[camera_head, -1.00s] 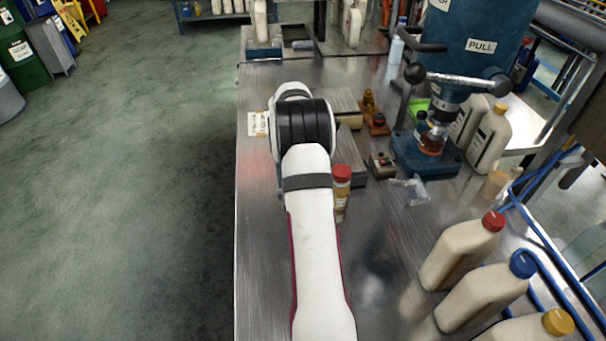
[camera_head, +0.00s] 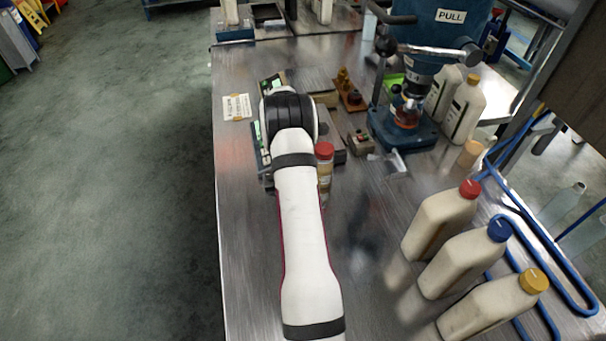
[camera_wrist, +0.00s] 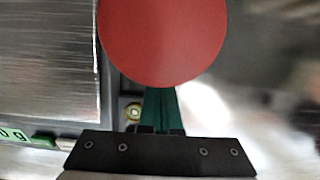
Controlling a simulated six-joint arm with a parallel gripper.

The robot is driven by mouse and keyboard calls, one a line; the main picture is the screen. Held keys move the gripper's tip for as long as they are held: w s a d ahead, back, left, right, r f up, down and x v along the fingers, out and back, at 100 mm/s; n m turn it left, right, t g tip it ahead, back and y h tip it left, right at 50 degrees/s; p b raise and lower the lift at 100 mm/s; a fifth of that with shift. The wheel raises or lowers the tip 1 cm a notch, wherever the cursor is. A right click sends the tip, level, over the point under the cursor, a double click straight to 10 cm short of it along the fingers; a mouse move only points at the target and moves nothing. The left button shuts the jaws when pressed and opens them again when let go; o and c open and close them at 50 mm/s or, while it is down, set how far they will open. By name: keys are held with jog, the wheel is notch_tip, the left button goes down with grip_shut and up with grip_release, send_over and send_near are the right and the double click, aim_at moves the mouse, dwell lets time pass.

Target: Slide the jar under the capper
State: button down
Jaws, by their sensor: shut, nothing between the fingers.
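The jar (camera_head: 325,176) is a small amber container with a red lid. It stands upright on the metal bench beside my arm, on its right side in the head view, which partly hides it. The red lid (camera_wrist: 163,35) fills the top middle of the wrist view. My gripper (camera_wrist: 161,95) has its green fingers together, reaching up to the lid's edge, with their tips hidden by it. Whether they touch the jar cannot be told. In the head view my gripper is hidden. The capper (camera_head: 388,128) is a blue press with a lever, farther back to the right; something amber sits under its head.
A small control box (camera_head: 361,144) with buttons stands between the jar and the capper. Red-, blue- and yellow-capped bottles (camera_head: 438,222) stand at front right. A wooden holder (camera_head: 352,97) lies behind. Bench (camera_head: 365,235) in front of the capper is mostly clear.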

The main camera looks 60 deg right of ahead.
jog(key=s+d, duration=1)
jog(key=shift+s+d, duration=0.15)
